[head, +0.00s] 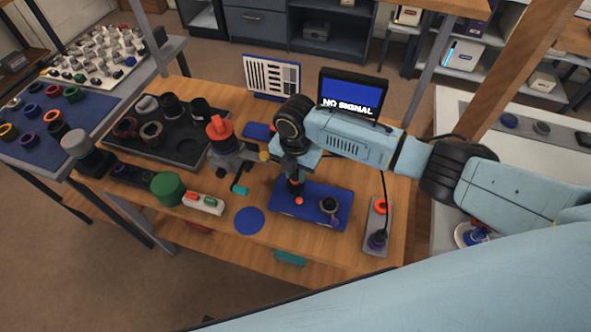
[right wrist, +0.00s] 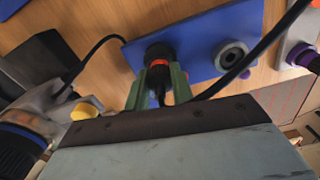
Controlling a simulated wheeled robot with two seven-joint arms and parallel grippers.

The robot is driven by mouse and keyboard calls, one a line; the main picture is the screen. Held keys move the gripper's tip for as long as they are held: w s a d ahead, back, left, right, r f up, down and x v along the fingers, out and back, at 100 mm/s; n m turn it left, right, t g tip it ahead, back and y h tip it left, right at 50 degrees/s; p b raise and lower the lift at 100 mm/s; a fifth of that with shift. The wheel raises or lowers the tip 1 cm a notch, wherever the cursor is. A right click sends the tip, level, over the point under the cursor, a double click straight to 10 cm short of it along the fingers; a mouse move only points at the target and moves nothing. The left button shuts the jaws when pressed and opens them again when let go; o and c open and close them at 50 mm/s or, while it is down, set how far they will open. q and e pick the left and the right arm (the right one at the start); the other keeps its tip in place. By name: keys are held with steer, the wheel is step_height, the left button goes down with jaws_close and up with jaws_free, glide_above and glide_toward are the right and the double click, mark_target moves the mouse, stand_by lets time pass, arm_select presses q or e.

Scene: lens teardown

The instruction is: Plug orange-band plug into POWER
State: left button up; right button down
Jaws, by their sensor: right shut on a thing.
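My right gripper (head: 295,178) is over the left part of a blue block (head: 284,205) on the wooden table. In the right wrist view, its green fingers (right wrist: 160,82) are shut on a black plug with an orange band (right wrist: 157,60). The orange shows low between the fingers in the head view too. The plug's far end is at the blue block (right wrist: 198,60); I cannot tell whether it is seated. A round grey-rimmed socket (right wrist: 230,54) on the block stands to the plug's right. No POWER label is legible. My left gripper is not in view.
A grey strip (head: 370,246) at right carries an orange ring (head: 381,205) and a purple-banded plug (head: 376,240) with a black cable. A screen (head: 350,92) reads NO SIGNAL. An orange-topped device (head: 220,130), a dark tray (head: 180,145) and a green cylinder (head: 167,187) stand left.

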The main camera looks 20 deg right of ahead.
steer(key=shift+s+f, duration=0.1)
steer(key=shift+f, duration=0.95)
stand_by(1.4)
steer(key=c, duration=1.1)
jaws_free()
steer(key=shift+r, duration=0.15)
step_height(320, 180, up, 13)
steer(key=shift+r, duration=0.1)
